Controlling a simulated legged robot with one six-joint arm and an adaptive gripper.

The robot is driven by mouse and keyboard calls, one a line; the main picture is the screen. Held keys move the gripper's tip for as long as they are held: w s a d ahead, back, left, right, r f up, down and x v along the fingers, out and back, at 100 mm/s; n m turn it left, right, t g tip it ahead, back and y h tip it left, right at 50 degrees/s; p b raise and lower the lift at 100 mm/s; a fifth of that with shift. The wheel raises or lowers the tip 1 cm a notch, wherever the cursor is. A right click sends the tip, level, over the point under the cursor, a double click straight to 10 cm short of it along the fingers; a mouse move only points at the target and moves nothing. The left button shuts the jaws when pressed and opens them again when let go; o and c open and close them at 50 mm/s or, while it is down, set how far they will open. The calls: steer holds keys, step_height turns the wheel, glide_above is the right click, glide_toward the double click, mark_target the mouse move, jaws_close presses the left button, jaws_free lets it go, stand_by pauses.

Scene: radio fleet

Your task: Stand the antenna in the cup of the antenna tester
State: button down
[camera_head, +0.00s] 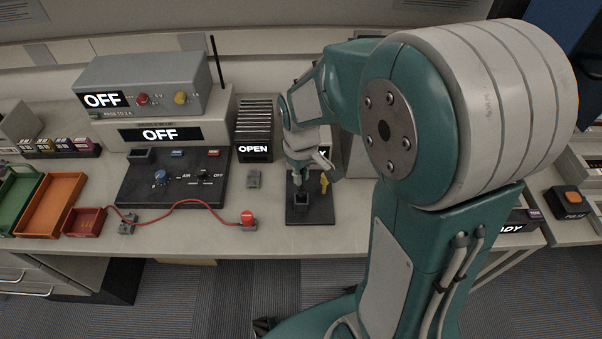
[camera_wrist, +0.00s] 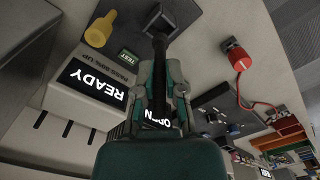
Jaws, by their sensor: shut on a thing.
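My gripper (camera_head: 301,160) is shut on the antenna, a thin black rod that shows between the fingers in the wrist view (camera_wrist: 160,48). The gripper (camera_wrist: 161,72) points down over the antenna tester's dark base plate (camera_head: 322,214). The antenna's far end points at the square black cup (camera_head: 302,201), which shows at the top of the wrist view (camera_wrist: 158,14). I cannot tell whether the end is inside the cup or just above it. The tester's pale box (camera_wrist: 90,90) has a lit READY screen. In the head view my wrist mostly hides the antenna and this box.
A yellow knob-like piece (camera_head: 324,183) stands on the base plate close to the cup. An OPEN-labelled rack (camera_head: 254,130) stands left of my gripper. A red plug (camera_head: 248,218) with a red cable and a control panel lie further left. Bare tabletop lies in front.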

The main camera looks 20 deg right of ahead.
mark_target(302, 189)
steer(key=shift+f, duration=2.25)
stand_by(0.5)
steer(key=c, duration=0.6)
jaws_free()
steer(key=shift+c, duration=0.2)
steer(key=shift+r, duration=0.15)
step_height(302, 189, up, 12)
steer(key=shift+f, duration=0.15)
